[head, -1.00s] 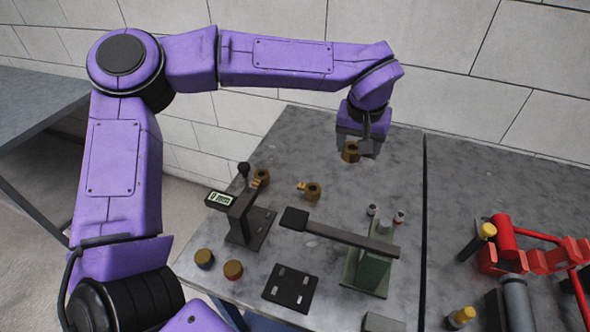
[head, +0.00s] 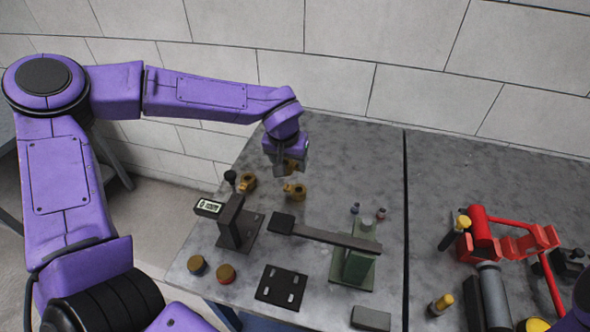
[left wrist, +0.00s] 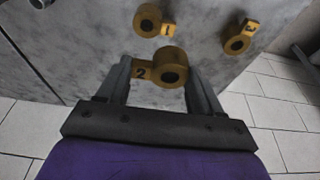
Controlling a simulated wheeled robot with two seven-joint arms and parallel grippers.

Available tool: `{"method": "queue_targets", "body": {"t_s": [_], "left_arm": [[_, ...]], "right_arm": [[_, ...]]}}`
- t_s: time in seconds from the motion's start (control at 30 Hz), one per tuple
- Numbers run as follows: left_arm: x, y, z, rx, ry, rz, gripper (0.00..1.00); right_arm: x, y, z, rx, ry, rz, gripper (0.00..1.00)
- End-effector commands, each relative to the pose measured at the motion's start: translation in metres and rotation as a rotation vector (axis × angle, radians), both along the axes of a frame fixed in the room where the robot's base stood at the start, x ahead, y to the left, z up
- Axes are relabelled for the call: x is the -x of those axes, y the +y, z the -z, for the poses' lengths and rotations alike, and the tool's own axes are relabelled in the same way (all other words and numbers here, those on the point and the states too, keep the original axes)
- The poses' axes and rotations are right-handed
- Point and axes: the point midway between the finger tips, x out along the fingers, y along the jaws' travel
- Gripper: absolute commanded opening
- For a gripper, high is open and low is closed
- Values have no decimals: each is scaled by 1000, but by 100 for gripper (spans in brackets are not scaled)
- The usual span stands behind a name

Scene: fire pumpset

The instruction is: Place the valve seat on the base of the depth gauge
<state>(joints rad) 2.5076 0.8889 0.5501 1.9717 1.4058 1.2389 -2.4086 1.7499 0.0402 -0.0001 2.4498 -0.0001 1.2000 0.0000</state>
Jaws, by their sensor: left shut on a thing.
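My left gripper (head: 287,168) is shut on a brass valve seat (left wrist: 168,70), a thick ring with a side tab marked 2. It holds the ring above the table; in the head view the held ring (head: 295,165) is partly hidden by the gripper. Two more brass valve seats lie on the table, one (head: 248,181) near the gauge and one (head: 296,191) just below the gripper in the picture. The left wrist view shows one tabbed 1 (left wrist: 149,19) and another (left wrist: 238,44). The depth gauge (head: 231,220) has a display and a flat dark base (head: 247,235), left of the gripper.
A green stand with a long dark lever (head: 352,266) is right of the gauge. The table's back part is clear.

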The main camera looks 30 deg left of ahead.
Motion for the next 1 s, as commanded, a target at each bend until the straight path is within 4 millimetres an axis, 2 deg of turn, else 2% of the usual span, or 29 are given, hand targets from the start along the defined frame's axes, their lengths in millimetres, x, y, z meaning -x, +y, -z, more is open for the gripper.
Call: {"method": "queue_targets", "body": {"t_s": [0.2,0.3,0.43,0.6,0.97,1.0], "left_arm": [[-32,12,38,-2,2,0,24],[-42,15,49,-1,-1,1,24],[-50,18,61,-1,0,1,24],[-51,19,88,-1,0,2,24],[-51,18,94,-1,-1,1,24],[-51,19,94,-1,-1,1,72]], "right_arm": [[0,0,-7,0,0,0,96],[0,0,-8,0,0,0,96],[0,0,-10,0,0,0,96],[0,0,-11,0,0,0,96],[0,0,-11,0,0,0,96],[0,0,-11,0,0,0,96]]}}
